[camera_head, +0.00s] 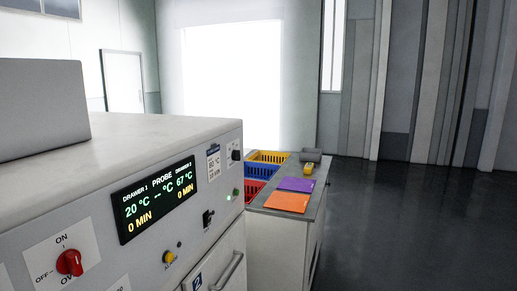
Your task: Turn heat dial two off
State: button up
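The white machine front (150,240) fills the lower left. Its black display (155,197) reads drawer 1 at 20 °C, drawer 2 at 67 °C, and 0 MIN for both. A red dial (69,262) at the lower left has ON above it and OFF to its left; its lower label is cut off. A small black control (208,217) sits right of the display, and another dark knob (236,155) is near the top right corner. I cannot tell which one is heat dial two. A drawer marked 2 (197,282) shows at the bottom. My gripper is not in view.
A grey-topped cabinet (275,232) beyond the machine holds orange (287,201) and purple (297,184) sheets and a yellow device (308,169). Yellow, blue and red baskets (253,188) stand beside it. The dark floor (420,220) at right is clear.

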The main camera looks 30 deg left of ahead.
aim_at(236, 154)
jog(key=u, duration=0.6)
jog(key=i, duration=1.1)
jog(key=u, duration=1)
